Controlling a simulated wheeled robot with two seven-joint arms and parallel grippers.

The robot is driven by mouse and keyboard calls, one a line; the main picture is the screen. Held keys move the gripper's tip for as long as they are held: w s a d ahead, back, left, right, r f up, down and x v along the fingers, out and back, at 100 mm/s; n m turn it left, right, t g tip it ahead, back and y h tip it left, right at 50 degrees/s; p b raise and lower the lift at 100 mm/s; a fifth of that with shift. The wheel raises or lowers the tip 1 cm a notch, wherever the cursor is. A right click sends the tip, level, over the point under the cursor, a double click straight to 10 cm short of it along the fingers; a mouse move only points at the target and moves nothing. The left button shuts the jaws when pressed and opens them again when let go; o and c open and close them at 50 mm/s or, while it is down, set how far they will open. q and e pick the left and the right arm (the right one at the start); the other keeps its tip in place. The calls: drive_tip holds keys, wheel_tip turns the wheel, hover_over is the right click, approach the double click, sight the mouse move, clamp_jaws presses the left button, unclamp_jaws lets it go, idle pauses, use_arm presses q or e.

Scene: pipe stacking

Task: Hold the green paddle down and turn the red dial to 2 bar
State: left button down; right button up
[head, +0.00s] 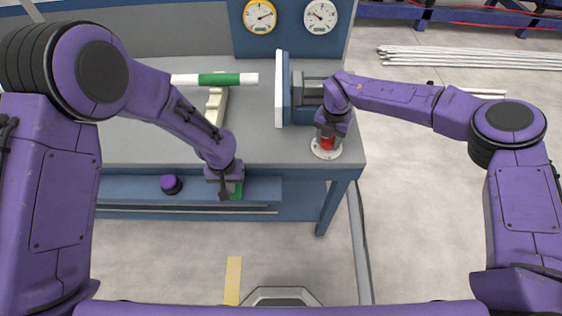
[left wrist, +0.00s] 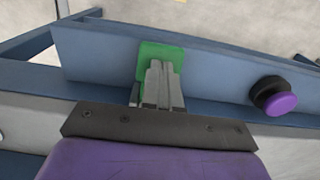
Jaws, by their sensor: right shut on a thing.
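The green paddle (head: 236,189) is on the blue front rail of the bench. It also shows in the left wrist view (left wrist: 150,50), partly hidden behind my fingers. My left gripper (head: 229,190) is at the paddle, its fingers close together and overlapping it in the left wrist view (left wrist: 160,80); whether they press it is hard to tell. The red dial (head: 327,143) sits on a round white plate (head: 326,153) at the bench's front right corner. My right gripper (head: 328,128) is shut on the dial from above and hides its top. The dial marks are too small to read.
A yellow-rimmed gauge (head: 260,16) and a white gauge (head: 320,15) are on the back panel. A purple knob (head: 171,184) is on the rail left of the paddle. A white and green pipe (head: 220,79) lies across the bench. White pipes (head: 470,57) lie at right.

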sight(328, 139)
use_arm(q)
drive_tip(key=shift+f, duration=0.2)
drive_tip(key=shift+s, duration=0.1)
use_arm(e)
drive_tip(key=n, duration=0.3)
use_arm(q)
drive_tip(key=shift+r, duration=2.05)
use_arm(e)
drive_tip(key=o, duration=1)
drive_tip(key=shift+c, duration=0.2)
drive_tip(key=shift+r, duration=0.1)
drive_tip(key=shift+r, duration=3.45)
